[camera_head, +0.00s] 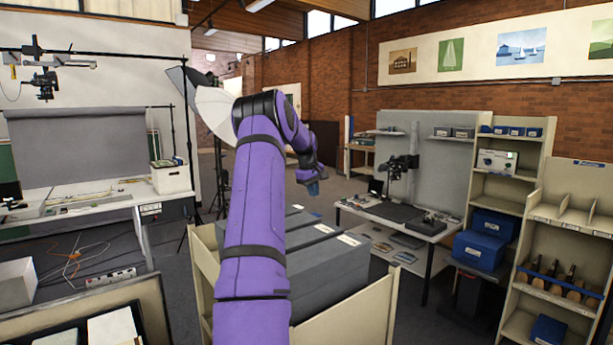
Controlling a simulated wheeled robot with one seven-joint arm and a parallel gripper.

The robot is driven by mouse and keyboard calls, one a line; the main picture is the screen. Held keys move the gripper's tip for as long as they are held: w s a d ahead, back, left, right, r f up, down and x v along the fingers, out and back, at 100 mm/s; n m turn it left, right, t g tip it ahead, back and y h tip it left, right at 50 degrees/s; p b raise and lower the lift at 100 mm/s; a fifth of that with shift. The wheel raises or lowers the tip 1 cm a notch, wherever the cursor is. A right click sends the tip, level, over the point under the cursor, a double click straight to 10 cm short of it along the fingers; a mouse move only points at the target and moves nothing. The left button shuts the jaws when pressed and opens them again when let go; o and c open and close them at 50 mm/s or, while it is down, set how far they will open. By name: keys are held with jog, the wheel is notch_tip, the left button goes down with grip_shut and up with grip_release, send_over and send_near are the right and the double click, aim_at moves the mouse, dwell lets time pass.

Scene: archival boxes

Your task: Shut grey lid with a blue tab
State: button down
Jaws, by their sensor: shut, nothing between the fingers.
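Several dark grey archival boxes (335,270) with white labels on top stand side by side in a beige cart, partly hidden behind my purple arm. I cannot make out a blue tab on any of their lids, nor tell which lid has one or whether it is open. My gripper (314,187) is above the far part of the boxes, pointing down. It is small in the view, with a bluish tip, and is shut and empty. It appears apart from the boxes.
The beige cart's wall (365,318) rises around the boxes. A white workbench (425,222) with a camera stand is behind at right. A white table (100,200) stands at left. Grey floor lies between.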

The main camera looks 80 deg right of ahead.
aim_at(316, 215)
jog(key=shift+t+y, duration=0.7)
jog(key=shift+y, duration=0.1)
jog(key=f, duration=0.4)
jog(key=s+d+f, duration=0.1)
jog(key=f, duration=0.1)
jog(key=shift+f, duration=0.25)
jog(key=shift+d+f+y, duration=0.1)
jog(key=shift+f+y, duration=0.2)
jog(key=shift+f, duration=0.7)
